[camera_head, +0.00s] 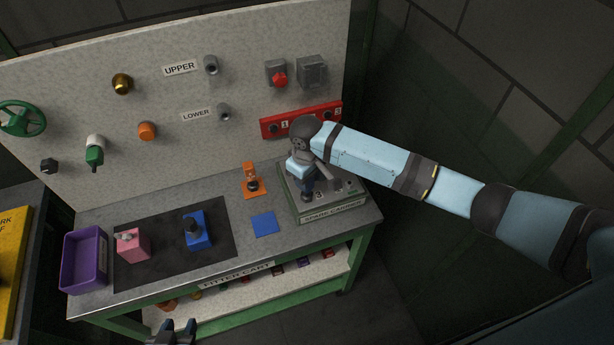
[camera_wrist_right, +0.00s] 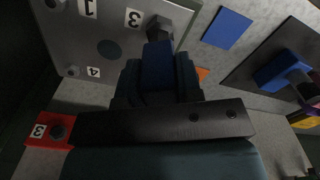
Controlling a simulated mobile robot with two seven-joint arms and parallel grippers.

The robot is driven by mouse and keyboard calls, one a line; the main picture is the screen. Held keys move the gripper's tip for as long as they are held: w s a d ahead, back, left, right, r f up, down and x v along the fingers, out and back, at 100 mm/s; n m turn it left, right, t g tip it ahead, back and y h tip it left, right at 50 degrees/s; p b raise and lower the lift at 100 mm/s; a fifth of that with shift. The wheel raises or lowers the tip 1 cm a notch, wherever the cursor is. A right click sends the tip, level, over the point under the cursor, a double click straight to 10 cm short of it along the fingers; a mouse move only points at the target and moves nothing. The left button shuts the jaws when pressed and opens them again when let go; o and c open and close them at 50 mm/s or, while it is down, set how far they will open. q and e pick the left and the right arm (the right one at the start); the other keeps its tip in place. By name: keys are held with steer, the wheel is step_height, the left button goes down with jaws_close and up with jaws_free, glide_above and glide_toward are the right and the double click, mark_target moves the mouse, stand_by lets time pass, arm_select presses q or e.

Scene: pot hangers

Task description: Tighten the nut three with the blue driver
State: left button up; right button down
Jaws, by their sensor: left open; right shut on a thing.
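My right gripper (camera_head: 308,187) is at the grey spare casing (camera_head: 331,218) on the right of the bench. In the right wrist view its dark fingers (camera_wrist_right: 158,85) are shut on a blue piece, apparently the blue driver (camera_wrist_right: 157,62). A dark hex nut (camera_wrist_right: 165,27) stands on the casing beside the label 3, just past the blue piece. I cannot tell whether they touch. The driver's far end is hidden. My left gripper (camera_head: 176,333) is open and empty, low at the bottom edge of the head view, in front of the bench.
A blue block (camera_head: 199,232) and a pink block (camera_head: 131,246) stand on a dark mat. A purple bin (camera_head: 84,260) is at the left. An orange stand (camera_head: 254,182) and a flat blue square (camera_head: 264,224) lie left of the casing. A red numbered rail (camera_head: 300,118) is behind.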

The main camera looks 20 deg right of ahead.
steer(key=shift+m, duration=0.9)
steer(key=shift+d+m, duration=0.1)
steer(key=shift+m, duration=0.7)
steer(key=shift+m, duration=0.8)
